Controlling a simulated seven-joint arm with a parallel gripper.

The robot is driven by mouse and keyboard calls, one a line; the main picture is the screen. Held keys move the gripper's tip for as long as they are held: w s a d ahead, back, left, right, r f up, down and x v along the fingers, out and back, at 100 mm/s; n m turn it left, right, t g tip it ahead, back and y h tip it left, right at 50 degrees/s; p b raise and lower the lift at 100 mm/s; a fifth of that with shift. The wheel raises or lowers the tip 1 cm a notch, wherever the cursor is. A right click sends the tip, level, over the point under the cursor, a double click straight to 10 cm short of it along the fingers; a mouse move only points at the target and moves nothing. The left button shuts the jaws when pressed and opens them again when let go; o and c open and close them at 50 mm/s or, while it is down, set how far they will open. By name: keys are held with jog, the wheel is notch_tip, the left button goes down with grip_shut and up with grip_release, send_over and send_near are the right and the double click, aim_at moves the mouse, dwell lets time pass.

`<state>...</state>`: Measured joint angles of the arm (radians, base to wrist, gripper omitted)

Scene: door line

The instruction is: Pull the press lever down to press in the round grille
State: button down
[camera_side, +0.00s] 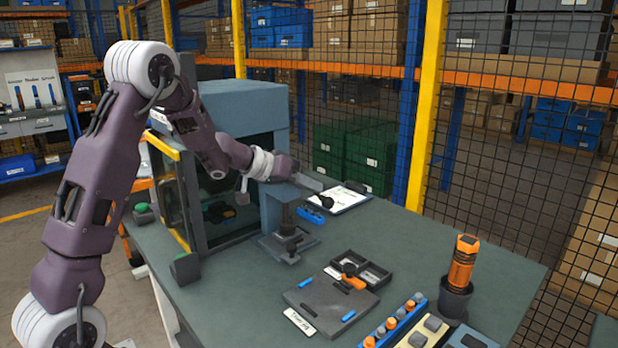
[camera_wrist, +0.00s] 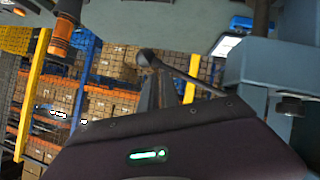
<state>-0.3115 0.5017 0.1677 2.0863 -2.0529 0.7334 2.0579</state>
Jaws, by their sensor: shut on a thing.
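The bench press (camera_side: 272,208) is a blue-grey column on a grey base, with a dark ram over dark round parts (camera_side: 288,232). I cannot make out the grille among them. The press lever (camera_wrist: 205,83) is a thin rod with a black ball knob (camera_wrist: 147,58). In the side view the knob (camera_side: 325,203) shows right of the press, at the outer end. My gripper (camera_wrist: 170,88) is shut on the lever just inboard of the knob. In the side view my gripper (camera_side: 312,188) is at the press's upper right, its grip partly hidden. The press body (camera_wrist: 275,65) fills the right of the wrist view.
A blue-grey cabinet (camera_side: 243,100) stands behind the press. In front are a grey jig plate (camera_side: 315,317), a dark two-part tray (camera_side: 375,273), a blue peg rack (camera_side: 395,322) and an orange-handled tool (camera_side: 462,262) in a dark cup. Bare bench (camera_side: 420,250) lies between.

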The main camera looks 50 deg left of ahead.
jog(key=shift+d+f, duration=0.4)
jog(key=shift+f, duration=0.45)
jog(key=shift+s+f, duration=0.1)
jog(key=s+d+r, duration=0.2)
jog(key=s+r, duration=0.7)
jog(key=r, duration=0.1)
jog(key=shift+d, duration=0.15)
